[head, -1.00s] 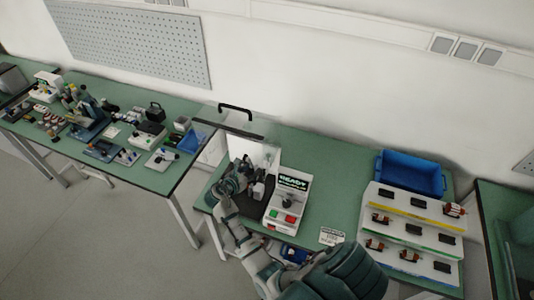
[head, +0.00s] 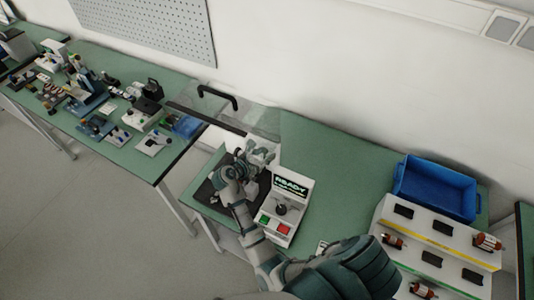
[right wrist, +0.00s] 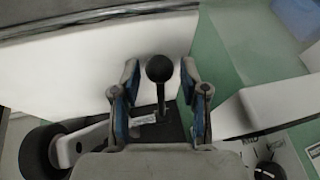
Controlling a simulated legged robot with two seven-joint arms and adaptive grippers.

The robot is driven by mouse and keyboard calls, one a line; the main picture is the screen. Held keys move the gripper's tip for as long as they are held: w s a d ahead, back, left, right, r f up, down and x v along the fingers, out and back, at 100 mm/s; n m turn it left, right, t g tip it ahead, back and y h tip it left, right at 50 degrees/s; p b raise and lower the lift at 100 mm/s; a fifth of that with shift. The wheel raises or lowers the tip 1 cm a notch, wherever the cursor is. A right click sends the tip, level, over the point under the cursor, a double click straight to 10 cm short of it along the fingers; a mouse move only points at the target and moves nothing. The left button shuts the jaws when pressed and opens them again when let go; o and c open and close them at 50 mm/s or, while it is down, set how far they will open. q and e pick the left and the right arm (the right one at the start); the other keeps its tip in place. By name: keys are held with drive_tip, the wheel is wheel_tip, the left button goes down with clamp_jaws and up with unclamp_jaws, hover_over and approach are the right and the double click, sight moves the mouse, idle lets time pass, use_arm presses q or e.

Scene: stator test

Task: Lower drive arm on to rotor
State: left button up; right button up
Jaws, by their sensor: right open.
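My right gripper (head: 258,156) is at the test station, behind and left of the box with the READY screen. In the right wrist view its two fingers (right wrist: 159,78) are open. They stand on either side of a black ball knob (right wrist: 158,68) on a thin upright lever, with gaps showing on both sides. A pale arm (right wrist: 88,141) with a black round wheel (right wrist: 38,150) at its end lies left of the lever; it looks like the drive arm. I cannot make out a rotor; my gripper and arm cover part of the station. My left gripper is out of view.
The tester box (head: 283,205) has green and red buttons and a black knob. A clear guard with a black handle (head: 217,94) is behind the gripper. A blue bin (head: 436,188) and a stepped parts rack (head: 440,245) stand at right. The green bench between is clear.

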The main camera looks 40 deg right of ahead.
drive_tip(key=shift+s+d, duration=0.1)
drive_tip(key=shift+d, duration=0.25)
drive_tip(key=shift+a, duration=0.15)
drive_tip(key=shift+c, duration=1.3)
drive_tip(key=shift+a, duration=0.25)
drive_tip(key=c, duration=0.4)
drive_tip(key=shift+a+r, duration=0.1)
drive_tip(key=shift+a, duration=0.05)
clamp_jaws()
drive_tip(key=shift+a, duration=0.1)
drive_tip(key=shift+r, duration=0.1)
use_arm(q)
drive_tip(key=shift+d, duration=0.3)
